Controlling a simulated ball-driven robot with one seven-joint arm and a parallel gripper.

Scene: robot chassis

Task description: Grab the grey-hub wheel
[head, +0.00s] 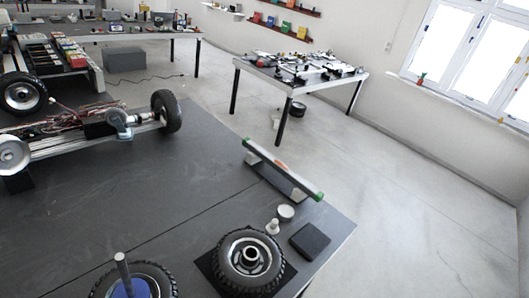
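A wheel with a black knobbly tyre and a grey hub (235,251) lies flat on a dark square pad near the front edge of the dark table, at the bottom centre of the head view. A dark round opening or post sits in the middle of its hub. A second black-tyred wheel with a blue hub (138,289) lies to its left, partly cut off by the bottom edge, with a grey rod standing at its hub. My gripper is not in view.
A metal bar with green ends (283,168), small grey cylinders (285,212) and a flat black box (310,241) lie beside the grey-hub wheel. A wheeled robot chassis (88,140) stands at left. The dark table (165,205) is bare in the middle. Grey floor lies right.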

